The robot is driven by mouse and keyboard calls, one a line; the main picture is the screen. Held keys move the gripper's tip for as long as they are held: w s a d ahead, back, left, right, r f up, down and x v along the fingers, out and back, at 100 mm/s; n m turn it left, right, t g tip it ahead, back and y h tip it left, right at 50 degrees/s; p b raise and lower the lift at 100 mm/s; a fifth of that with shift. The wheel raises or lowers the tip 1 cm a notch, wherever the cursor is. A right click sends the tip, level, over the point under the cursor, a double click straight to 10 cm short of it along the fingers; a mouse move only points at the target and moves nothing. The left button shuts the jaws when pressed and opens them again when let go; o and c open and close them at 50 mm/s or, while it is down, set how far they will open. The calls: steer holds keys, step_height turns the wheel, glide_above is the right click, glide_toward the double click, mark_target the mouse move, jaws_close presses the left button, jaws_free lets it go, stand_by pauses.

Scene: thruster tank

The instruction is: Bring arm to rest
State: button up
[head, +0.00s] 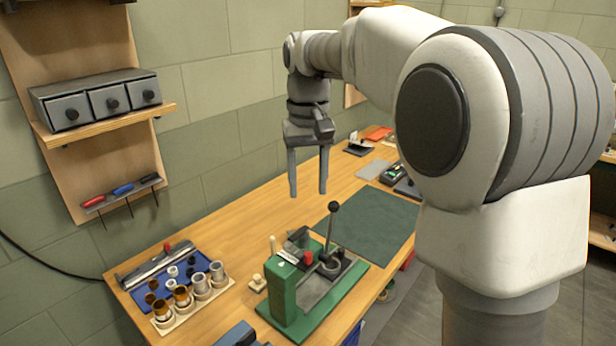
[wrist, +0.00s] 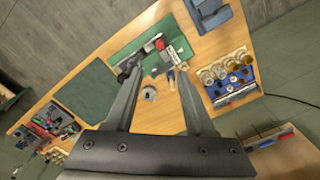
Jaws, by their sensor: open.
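My gripper (head: 308,193) hangs from my arm, fingers pointing down, in the air above the workbench near the wall in the head view. Its two fingers are apart with nothing between them. The wrist view also shows my gripper (wrist: 160,76) open, with the bench well below the fingertips. My arm reaches out from the right of the head view, bent at the elbow, with the wrist turned downward. No object is held.
A green lever press (head: 285,292) with an upright black-knobbed lever stands on the wooden bench below. A blue tray (head: 190,268) and a rack of cups (head: 212,293) lie left. A dark green mat (head: 372,222) is bare. Wall drawers (head: 95,100) hang at left.

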steer(key=shift+r, duration=0.45)
steer(key=s+d+r+t, duration=0.25)
steer(key=s+d, duration=0.25)
steer(key=s, duration=0.6)
steer(key=s+d+f+t, duration=0.1)
steer(key=s+d+f, duration=0.1)
steer(key=s, duration=0.4)
steer(key=s+d+f+m+t, duration=0.1)
steer(key=s+d+f+t, duration=0.1)
steer(key=s+f, duration=0.2)
steer(key=shift+s+f, duration=0.35)
steer(key=shift+s, duration=1.15)
